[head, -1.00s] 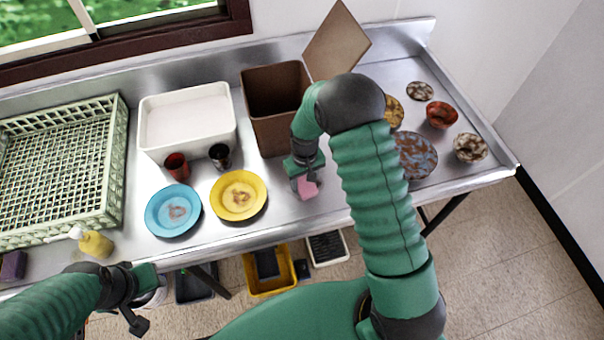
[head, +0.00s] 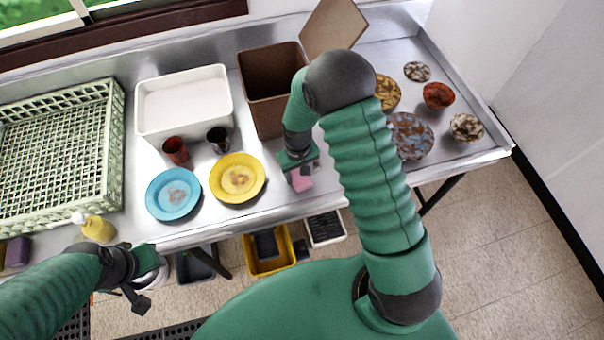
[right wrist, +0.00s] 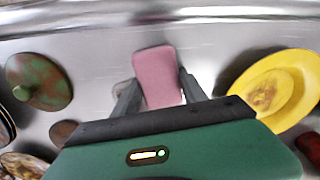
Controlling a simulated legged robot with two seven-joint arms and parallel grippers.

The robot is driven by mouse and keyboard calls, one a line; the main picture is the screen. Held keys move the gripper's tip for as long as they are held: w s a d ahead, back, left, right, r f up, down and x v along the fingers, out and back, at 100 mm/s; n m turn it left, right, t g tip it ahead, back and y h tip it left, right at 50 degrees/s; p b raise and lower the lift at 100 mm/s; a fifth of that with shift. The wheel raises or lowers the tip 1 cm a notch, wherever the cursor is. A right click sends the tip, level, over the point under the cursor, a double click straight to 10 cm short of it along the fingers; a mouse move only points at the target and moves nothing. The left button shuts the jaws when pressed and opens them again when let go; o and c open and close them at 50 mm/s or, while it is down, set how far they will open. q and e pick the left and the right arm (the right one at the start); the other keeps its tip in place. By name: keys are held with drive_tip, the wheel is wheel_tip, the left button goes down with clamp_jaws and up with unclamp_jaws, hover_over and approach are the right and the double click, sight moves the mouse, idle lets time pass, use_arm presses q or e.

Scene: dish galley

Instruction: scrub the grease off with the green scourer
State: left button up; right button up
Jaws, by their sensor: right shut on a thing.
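My right gripper (head: 299,170) is shut on a pink pad (head: 301,181), in front of the brown bin and right of the yellow plate. The pad (right wrist: 158,76) stands out between the fingers in the right wrist view. I see no green scourer. The yellow plate (head: 228,187) and the blue plate (head: 173,206) each carry a brown smear in the middle. A green-and-brown stained round piece (right wrist: 40,82) lies left in the right wrist view; my arm seems to hide it in the head view. My left gripper (head: 146,280) is open and empty at the counter's front edge.
A pale green rack (head: 115,140), a white basin (head: 140,112) and a brown bin (head: 268,88) line the counter. Two cups (head: 176,150), a yellow bottle (head: 98,229) and a purple block (head: 18,251) stand nearer. Stained dishes (head: 410,138) lie right. Crates (head: 270,268) sit below.

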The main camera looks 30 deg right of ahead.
drive_tip(key=shift+w+d+b, duration=0.2)
drive_tip(key=shift+w+d, duration=0.1)
drive_tip(key=shift+w, duration=0.85)
drive_tip(key=shift+w+d+b, duration=0.25)
drive_tip(key=shift+w+d, duration=0.05)
drive_tip(key=shift+w, duration=0.9)
drive_tip(key=shift+w+d+b, duration=0.2)
drive_tip(key=shift+w+d, duration=0.1)
drive_tip(key=shift+w, duration=0.85)
drive_tip(key=shift+w+d+b, duration=0.25)
drive_tip(key=shift+w+b, duration=0.05)
drive_tip(key=shift+w, duration=0.65)
drive_tip(key=shift+w+d+b, duration=0.2)
drive_tip(key=shift+w+b, duration=0.05)
drive_tip(key=shift+w, duration=0.65)
drive_tip(key=shift+r, duration=0.15)
wheel_tip(320, 180, up, 6)
drive_tip(key=p, duration=0.4)
drive_tip(key=shift+w, duration=0.1)
drive_tip(key=shift+r, duration=0.15)
wheel_tip(320, 180, up, 3)
drive_tip(key=shift+r+p, duration=0.1)
drive_tip(key=shift+p, duration=1.1)
